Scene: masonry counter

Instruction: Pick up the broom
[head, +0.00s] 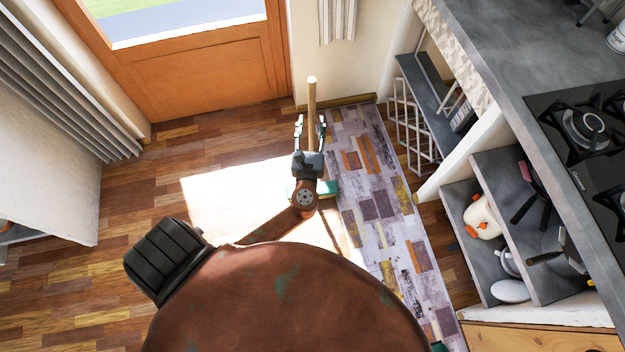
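The broom stands upright on the floor ahead of me. Its pale wooden handle (312,97) rises toward the camera, and part of its green head (327,188) shows beside my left wrist. My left gripper (310,120) reaches forward with its fingers spread to either side of the handle, as seen from above. A gap shows between the left finger and the handle, so the gripper looks open. The lower handle is hidden behind the gripper and wrist. My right gripper is not in view.
A patterned rug (381,215) lies on the wooden floor (140,215). A counter (480,50) with a gas stove (585,125) and open shelves (490,270) holding pans stands at right. An orange wooden door (200,75) is at the back. The floor at left is clear.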

